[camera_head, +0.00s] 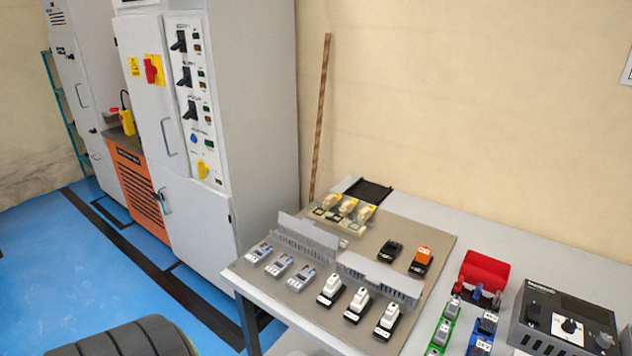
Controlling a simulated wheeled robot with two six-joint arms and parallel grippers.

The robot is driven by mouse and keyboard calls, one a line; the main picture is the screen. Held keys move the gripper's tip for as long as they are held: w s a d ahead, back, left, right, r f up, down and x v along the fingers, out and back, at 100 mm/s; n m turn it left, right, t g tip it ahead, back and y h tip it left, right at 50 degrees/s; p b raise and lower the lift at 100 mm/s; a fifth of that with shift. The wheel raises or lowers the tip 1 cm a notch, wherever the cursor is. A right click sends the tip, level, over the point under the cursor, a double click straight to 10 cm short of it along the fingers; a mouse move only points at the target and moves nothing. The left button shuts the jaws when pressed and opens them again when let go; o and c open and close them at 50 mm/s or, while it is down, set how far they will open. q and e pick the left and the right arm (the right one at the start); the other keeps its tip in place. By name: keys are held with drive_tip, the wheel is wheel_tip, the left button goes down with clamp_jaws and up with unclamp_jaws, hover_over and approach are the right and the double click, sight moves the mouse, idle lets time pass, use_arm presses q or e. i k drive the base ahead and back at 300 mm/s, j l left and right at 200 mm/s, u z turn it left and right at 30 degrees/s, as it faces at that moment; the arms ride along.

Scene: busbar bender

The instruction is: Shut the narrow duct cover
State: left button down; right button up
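Two grey slotted wiring ducts lie on the beige board on the table. The left duct (304,248) has a flat grey cover (308,231) that appears to stand up along its back edge. The right duct (378,288) has a pale cover panel (382,271) that looks raised and tilted above its slots. I cannot tell for certain which duct is the narrow one. Neither of my grippers is in view, and nothing touches the ducts.
Grey modules (281,265) and white-topped switches (358,304) stand in front of the ducts. Beige relays (345,207) and an orange-topped block (422,257) sit behind. A control box (565,325) and red roll (484,269) are at right. A tall cabinet (250,120) stands left.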

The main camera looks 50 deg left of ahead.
sight(305, 226)
drive_tip(key=u, duration=1.65)
